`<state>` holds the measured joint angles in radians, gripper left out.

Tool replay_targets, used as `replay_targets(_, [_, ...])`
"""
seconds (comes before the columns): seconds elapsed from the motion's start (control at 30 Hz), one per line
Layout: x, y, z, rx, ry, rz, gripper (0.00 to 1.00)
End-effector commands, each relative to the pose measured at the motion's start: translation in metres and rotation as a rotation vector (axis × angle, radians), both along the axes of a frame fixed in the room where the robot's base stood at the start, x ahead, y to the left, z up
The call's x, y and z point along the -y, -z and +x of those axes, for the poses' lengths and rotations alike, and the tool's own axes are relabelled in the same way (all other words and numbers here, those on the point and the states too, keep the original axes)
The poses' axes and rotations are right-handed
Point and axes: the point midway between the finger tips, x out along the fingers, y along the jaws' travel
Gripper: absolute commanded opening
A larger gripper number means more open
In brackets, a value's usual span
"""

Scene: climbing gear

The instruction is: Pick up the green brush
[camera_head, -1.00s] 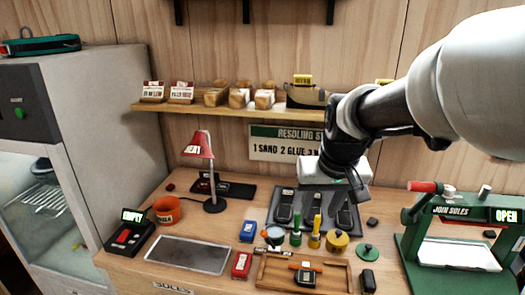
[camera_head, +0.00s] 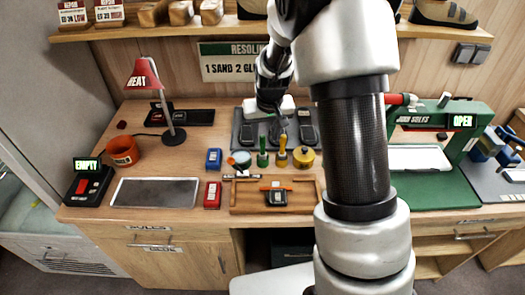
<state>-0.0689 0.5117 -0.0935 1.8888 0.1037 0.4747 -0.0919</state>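The green brush (camera_head: 262,152) stands upright on the workbench, in the row of small items behind the wooden tray. A yellow brush (camera_head: 282,153) stands just right of it, and a small pot with a light blue top (camera_head: 240,158) is at its left. My gripper (camera_head: 281,134) points down over the dark mat, behind and slightly right of the green brush. It looks apart from the brush. Its fingers are small and dark against the mat, so their opening is unclear.
A yellow round pot (camera_head: 303,157) stands right of the brushes. The wooden tray (camera_head: 236,208) is in front, with blue (camera_head: 213,158) and red (camera_head: 212,195) boxes at left. A red heat lamp (camera_head: 142,75) and green press (camera_head: 440,190) flank the area.

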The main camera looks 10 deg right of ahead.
Motion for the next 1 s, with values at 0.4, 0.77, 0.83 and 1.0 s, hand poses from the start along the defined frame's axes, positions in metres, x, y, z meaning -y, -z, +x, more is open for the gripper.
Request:
replay_targets(0.4, [-0.004,0.040,0.017,-0.003,-0.002,-0.001,0.39])
replay_targets(0.77, [-0.003,0.058,0.022,0.001,0.000,0.000,0.39])
replay_targets(0.83, [-0.003,0.058,0.022,0.001,0.000,0.000,0.37])
replay_targets(1.0, [-0.003,0.058,0.022,0.001,0.000,0.000,0.09])
